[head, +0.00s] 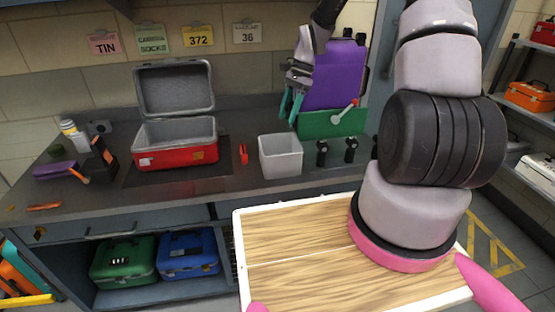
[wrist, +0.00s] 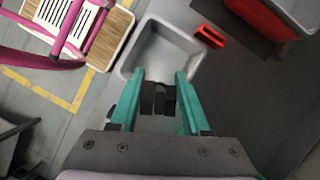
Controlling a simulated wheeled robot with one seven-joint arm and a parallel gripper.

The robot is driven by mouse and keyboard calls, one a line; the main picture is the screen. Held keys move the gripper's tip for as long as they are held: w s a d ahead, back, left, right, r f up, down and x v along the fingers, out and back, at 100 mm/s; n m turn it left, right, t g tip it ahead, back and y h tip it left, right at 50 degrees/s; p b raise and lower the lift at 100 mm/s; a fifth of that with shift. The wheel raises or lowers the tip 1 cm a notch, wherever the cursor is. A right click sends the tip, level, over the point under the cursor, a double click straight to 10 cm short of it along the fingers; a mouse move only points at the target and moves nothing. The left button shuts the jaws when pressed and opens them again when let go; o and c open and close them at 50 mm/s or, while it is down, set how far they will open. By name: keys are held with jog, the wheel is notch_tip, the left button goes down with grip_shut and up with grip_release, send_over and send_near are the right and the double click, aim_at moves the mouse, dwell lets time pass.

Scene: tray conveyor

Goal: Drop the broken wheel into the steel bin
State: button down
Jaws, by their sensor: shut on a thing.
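My gripper (head: 291,106) has teal fingers and hangs above the bench, just behind and above the grey steel bin in the head view. In the wrist view my gripper (wrist: 158,88) is shut on a small dark wheel (wrist: 158,100), held between the fingers. Any break in the wheel is too small to tell. The open, square steel bin (head: 281,167) stands on the bench and looks empty. In the wrist view the bin (wrist: 128,68) lies just beyond and below the fingertips. The held wheel cannot be made out in the head view.
Two small dark pieces (head: 322,152) (head: 351,149) stand right of the bin. A purple and green holder (head: 336,78) rises behind them. A red clip (head: 244,154) and an open red toolbox (head: 176,155) are to the left. Bench space before the toolbox is clear.

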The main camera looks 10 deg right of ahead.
aim_at(281, 143)
jog(key=shift+s+a+r+m+t, duration=0.1)
jog(key=shift+a+r+m+t, duration=0.15)
jog(key=shift+m, duration=0.3)
jog(key=shift+s+a+r+m+t, duration=0.15)
jog(key=shift+a+m, duration=0.1)
jog(key=shift+m, duration=0.3)
jog(key=shift+a+f+m, duration=0.1)
jog(key=shift+a+m, duration=0.2)
jog(key=shift+m, duration=0.4)
jog(key=shift+m+t, duration=0.5)
jog(key=shift+m, duration=0.3)
jog(key=shift+a+f, duration=0.2)
jog(key=shift+f, duration=2.7)
jog(key=shift+a+f, duration=0.15)
jog(key=shift+f, duration=2.75)
jog(key=shift+c, duration=1.4)
grip_release()
jog(key=v, duration=1)
jog(key=shift+d+r, duration=0.3)
jog(key=shift+d, duration=0.1)
